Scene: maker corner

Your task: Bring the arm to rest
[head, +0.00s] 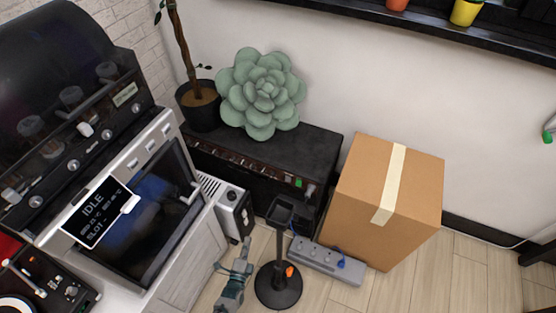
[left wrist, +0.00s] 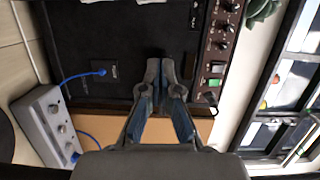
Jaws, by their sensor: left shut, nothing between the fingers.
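My left gripper (head: 243,250) is low in the head view, left of the black round-based stand (head: 279,285), and looks empty. In the left wrist view its two fingers (left wrist: 163,72) are closed together with nothing between them. Behind them in that view are the dark face of the black amplifier-like box (left wrist: 105,35) and part of the cardboard box (left wrist: 105,131). No contact with either can be made out. My right gripper is not in view.
The cardboard box (head: 354,209) stands right of the black box (head: 300,145), which bears a green succulent-shaped cushion (head: 262,93). A grey power strip (head: 327,262) lies on the floor. An oven-like machine (head: 135,220) fills the left. Floor is clear at lower right.

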